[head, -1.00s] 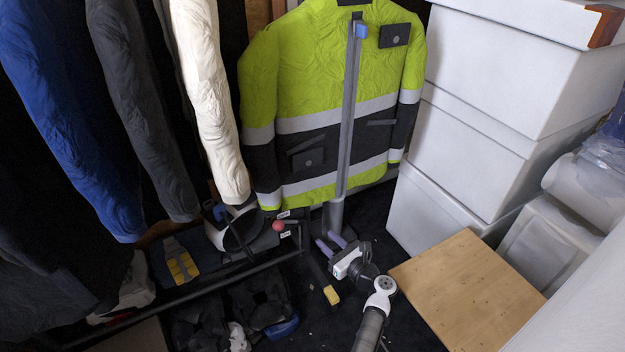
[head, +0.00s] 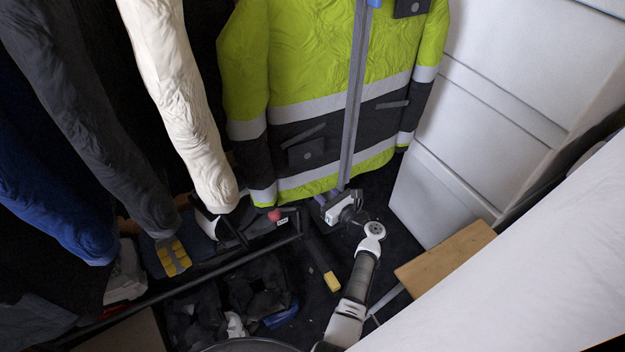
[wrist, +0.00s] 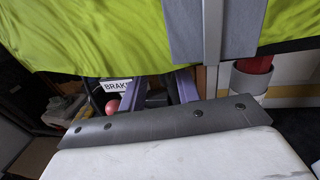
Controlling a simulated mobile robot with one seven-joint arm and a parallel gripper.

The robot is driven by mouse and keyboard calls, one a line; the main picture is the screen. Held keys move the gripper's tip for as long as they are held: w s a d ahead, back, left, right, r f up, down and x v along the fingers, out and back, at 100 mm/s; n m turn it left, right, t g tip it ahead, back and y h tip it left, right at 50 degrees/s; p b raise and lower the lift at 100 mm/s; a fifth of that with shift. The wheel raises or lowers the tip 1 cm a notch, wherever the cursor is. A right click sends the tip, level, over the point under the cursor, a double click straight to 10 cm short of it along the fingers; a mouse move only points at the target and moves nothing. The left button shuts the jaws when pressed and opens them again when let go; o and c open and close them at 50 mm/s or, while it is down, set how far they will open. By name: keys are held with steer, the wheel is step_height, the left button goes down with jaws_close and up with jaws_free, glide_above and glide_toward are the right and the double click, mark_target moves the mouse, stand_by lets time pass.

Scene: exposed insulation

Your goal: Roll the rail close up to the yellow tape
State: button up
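A red knob (head: 274,215) and a small label sit by the base; the wrist view shows the label (wrist: 117,86) reading "BRAKE" and the knob (wrist: 112,105). My gripper (wrist: 164,88) has its two purple fingers apart under the jacket hem, right of the knob, with nothing clearly between them. In the head view my wrist mostly hides the fingers. A dull yellow band (wrist: 290,90) at right in the wrist view may be the tape; I cannot be sure.
White (head: 170,90), grey and blue coats hang left. Bags (head: 250,295) and shoes lie beneath. A yellow-ended foot (head: 332,281) sticks out onto the floor. White boxes (head: 480,130) and a wooden board (head: 445,258) stand right. A large white surface fills the lower right.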

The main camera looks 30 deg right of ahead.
steer(key=shift+w+a, duration=0.15)
steer(key=shift+w, duration=0.95)
steer(key=shift+w+a, duration=0.15)
steer(key=shift+w, duration=0.95)
steer(key=shift+c, duration=0.4)
jaws_close()
